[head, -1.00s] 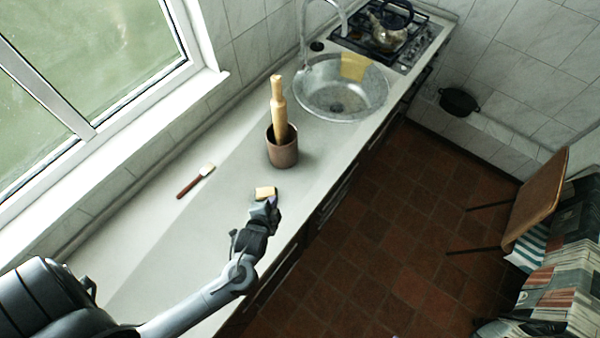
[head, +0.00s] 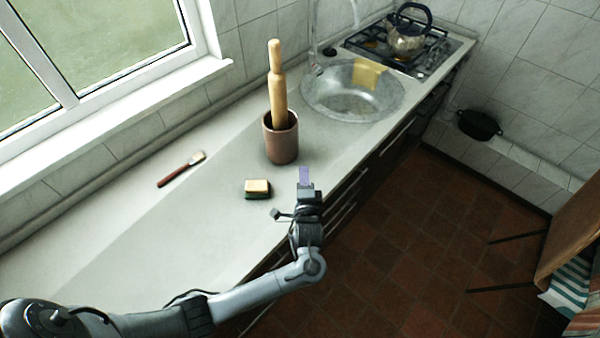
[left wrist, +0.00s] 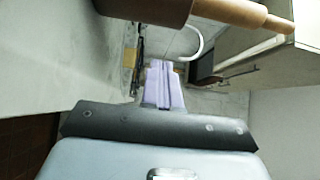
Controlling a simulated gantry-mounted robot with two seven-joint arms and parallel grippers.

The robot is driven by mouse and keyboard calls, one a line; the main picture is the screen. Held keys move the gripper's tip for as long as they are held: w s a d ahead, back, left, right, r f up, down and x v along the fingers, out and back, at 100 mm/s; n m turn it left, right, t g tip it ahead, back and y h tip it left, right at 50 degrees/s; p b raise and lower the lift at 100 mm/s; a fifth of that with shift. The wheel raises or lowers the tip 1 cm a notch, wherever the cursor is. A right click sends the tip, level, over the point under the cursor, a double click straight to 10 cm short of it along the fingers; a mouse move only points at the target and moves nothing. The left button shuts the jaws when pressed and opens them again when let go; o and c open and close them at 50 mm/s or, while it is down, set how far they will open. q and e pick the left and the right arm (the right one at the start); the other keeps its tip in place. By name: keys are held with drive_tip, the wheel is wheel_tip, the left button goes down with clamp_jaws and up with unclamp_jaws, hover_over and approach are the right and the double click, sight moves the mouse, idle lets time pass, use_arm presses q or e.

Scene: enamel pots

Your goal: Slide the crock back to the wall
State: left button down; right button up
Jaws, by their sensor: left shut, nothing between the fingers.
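The crock (head: 281,143) is a brown, cup-like pot standing upright on the counter, with a wooden rolling pin (head: 277,85) standing in it. The wall (head: 135,135) is tiled and runs behind the counter below the window; bare counter lies between it and the crock. My left gripper (head: 305,177) is shut and empty, just to the front right of the crock near the counter's front edge, apart from it. In the left wrist view the shut lilac fingers (left wrist: 163,85) show below the crock (left wrist: 150,10) and the rolling pin (left wrist: 240,12). My right gripper is not in view.
A sponge (head: 257,188) lies on the counter in front of the crock. A brush (head: 181,169) with a red-brown handle lies to its left, nearer the wall. The round sink (head: 352,98) and the stove with a kettle (head: 409,38) are beyond it. A chair (head: 570,235) stands at right.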

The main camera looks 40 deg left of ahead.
sight(292, 138)
use_arm(q)
drive_tip(key=x, duration=0.3)
drive_tip(key=s+a+x, duration=0.1)
drive_tip(key=x, duration=0.3)
drive_tip(key=b+x, duration=0.1)
drive_tip(key=x, duration=0.3)
drive_tip(key=shift+s+a, duration=0.25)
drive_tip(key=shift+a, duration=0.15)
drive_tip(key=shift+w+a, duration=0.1)
drive_tip(key=shift+a, duration=0.25)
drive_tip(key=shift+a, duration=0.1)
